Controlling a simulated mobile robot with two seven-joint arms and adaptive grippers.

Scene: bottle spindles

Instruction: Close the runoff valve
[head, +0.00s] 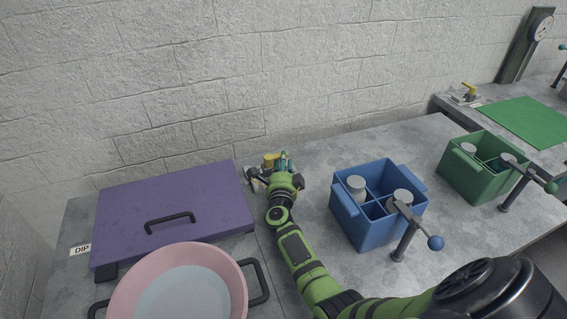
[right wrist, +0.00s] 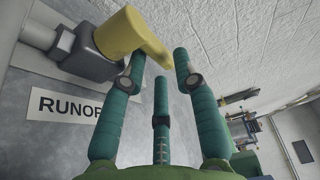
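The runoff valve has a grey body (right wrist: 85,52) and a yellow handle (right wrist: 125,32), beside a label reading "RUNOF", its end hidden by a finger. In the head view the yellow handle (head: 269,158) shows by the wall, right of the purple lid. My right gripper (right wrist: 158,68) has three teal fingers standing apart, open. The handle's free end reaches toward the gap between the fingertips; one fingertip overlaps it in the picture, and I cannot tell if they touch. In the head view the right gripper (head: 279,161) is at the valve. My left gripper is out of view.
A purple lid (head: 175,212) with a black handle and a pink basin (head: 125,295) lie left of my arm. A blue divided crate (head: 375,232) with bottles and a green crate (head: 470,185) stand to the right. The brick wall is close behind the valve.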

